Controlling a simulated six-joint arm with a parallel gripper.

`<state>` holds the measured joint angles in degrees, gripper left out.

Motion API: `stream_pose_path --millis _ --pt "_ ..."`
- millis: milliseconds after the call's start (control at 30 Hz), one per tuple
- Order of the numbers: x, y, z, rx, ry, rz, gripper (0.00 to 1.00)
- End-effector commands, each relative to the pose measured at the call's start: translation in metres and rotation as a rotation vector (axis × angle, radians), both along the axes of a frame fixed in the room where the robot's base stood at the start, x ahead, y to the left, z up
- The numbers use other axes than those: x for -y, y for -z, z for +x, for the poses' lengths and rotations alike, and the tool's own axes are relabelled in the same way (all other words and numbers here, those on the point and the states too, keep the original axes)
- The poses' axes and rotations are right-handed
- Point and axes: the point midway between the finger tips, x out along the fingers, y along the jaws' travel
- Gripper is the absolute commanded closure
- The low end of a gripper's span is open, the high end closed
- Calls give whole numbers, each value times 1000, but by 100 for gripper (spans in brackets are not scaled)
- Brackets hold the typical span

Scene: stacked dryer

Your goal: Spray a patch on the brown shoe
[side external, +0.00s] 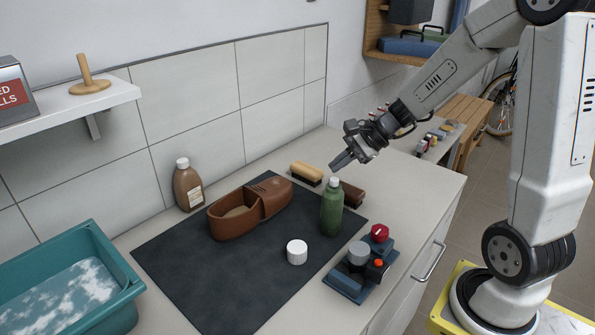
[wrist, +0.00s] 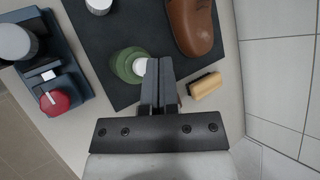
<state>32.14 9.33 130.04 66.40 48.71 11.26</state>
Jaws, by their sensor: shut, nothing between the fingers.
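The brown shoe (side external: 248,207) rests on a dark mat (side external: 190,271) on the counter; its toe shows in the wrist view (wrist: 194,27). A green bottle (side external: 332,211) with a white cap stands upright at the mat's right part; it also shows in the wrist view (wrist: 128,66), partly hidden by my fingers.
A white-capped brown bottle (side external: 188,188) stands behind the shoe. A white jar (side external: 297,252) is on the mat. A wooden brush (side external: 306,173) and a dark one (side external: 352,194) lie near the bottle.

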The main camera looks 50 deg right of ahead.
Motion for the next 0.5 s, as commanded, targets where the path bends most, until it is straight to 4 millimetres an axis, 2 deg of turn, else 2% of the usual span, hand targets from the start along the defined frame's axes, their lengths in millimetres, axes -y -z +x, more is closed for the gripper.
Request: stream_pose_path --millis 500 --pt "0 9 0 -2 1 1 100"
